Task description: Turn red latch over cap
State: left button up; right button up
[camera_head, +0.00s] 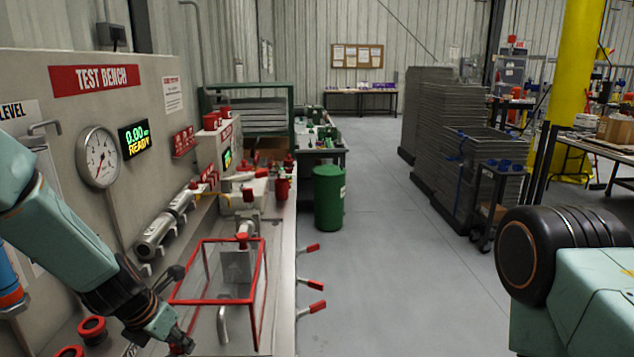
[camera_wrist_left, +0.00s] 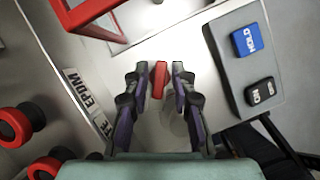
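The red latch (camera_wrist_left: 160,80) shows in the left wrist view as a small upright red bar over the pale metal surface. My left gripper (camera_wrist_left: 160,72) has its two dark fingers on either side of it, with narrow gaps visible, so the fingers look open around it. A faint round shape (camera_wrist_left: 175,122) lies below the latch, partly hidden by the fingers; I cannot tell if it is the cap. In the head view my left gripper (camera_head: 180,345) is low at the left, over the bench front, and its fingertips are too small to read. My right gripper is out of view.
A red-edged clear guard box (camera_head: 240,290) stands on the bench just right of my left gripper. A panel with a blue HOLD button (camera_wrist_left: 246,40) and a black button (camera_wrist_left: 260,92) lies close by. Red knobs (camera_wrist_left: 15,127) sit opposite. Open floor lies right of the bench.

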pick_arm(q)
jog(key=shift+f, duration=0.1)
jog(key=shift+c, duration=0.9)
jog(key=shift+s+n+p, duration=0.15)
jog(key=shift+n+p, duration=0.15)
jog(key=shift+p, duration=0.15)
jog(key=shift+n+y+p, duration=0.3)
jog(key=shift+n+p, duration=0.2)
jog(key=shift+n, duration=0.1)
jog(key=shift+f, duration=0.1)
